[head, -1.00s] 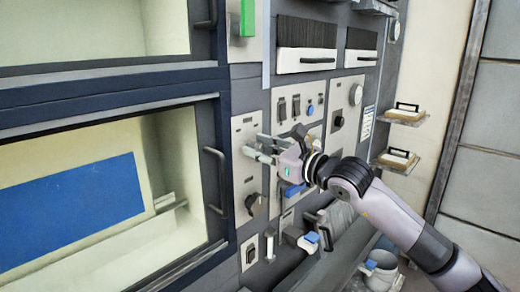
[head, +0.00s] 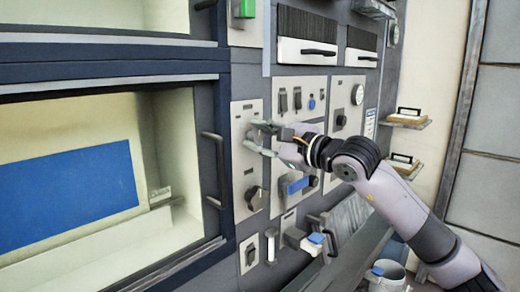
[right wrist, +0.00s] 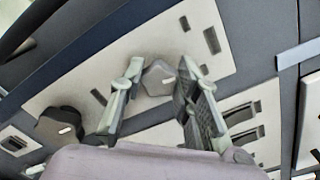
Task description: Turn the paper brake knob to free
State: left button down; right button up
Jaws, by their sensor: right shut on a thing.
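A pale grey panel (head: 244,115) carries two knobs, one above the other. The upper, grey faceted knob (right wrist: 158,78) sits between the fingers of my right gripper (right wrist: 155,95) in the right wrist view. In the head view, my right gripper (head: 256,136) is at the upper part of this panel, shut on that knob, and its fingers partly hide it. The lower, dark knob (head: 252,197) is free below the gripper; it also shows at the left of the right wrist view (right wrist: 60,125). The labels are too small to read. My left gripper is not in view.
A dark door handle (head: 213,165) stands out just left of the panel. A blue-and-grey handle (head: 292,184) lies below my right gripper. Switches (head: 290,100) and a dial (head: 357,94) are on panels to the right. Small shelves (head: 405,122) project at the right.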

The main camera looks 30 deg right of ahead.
jog(key=n, duration=0.1)
jog(key=n+b, duration=0.1)
jog(key=n, duration=0.1)
jog(key=n+b, duration=0.1)
jog(key=shift+f+n, duration=0.25)
jog(key=shift+n, duration=0.05)
jog(key=n+b, duration=0.1)
jog(key=n, duration=0.1)
jog(key=shift+n, duration=0.3)
jog(key=shift+n+b, duration=0.4)
jog(key=shift+n, duration=1)
jog(key=shift+a, duration=0.1)
jog(key=o, duration=1.2)
jog(key=shift+c, duration=0.2)
jog(key=shift+s, duration=0.2)
jog(key=v, duration=1.1)
jog(key=shift+s+d, duration=0.2)
jog(key=shift+s, duration=0.1)
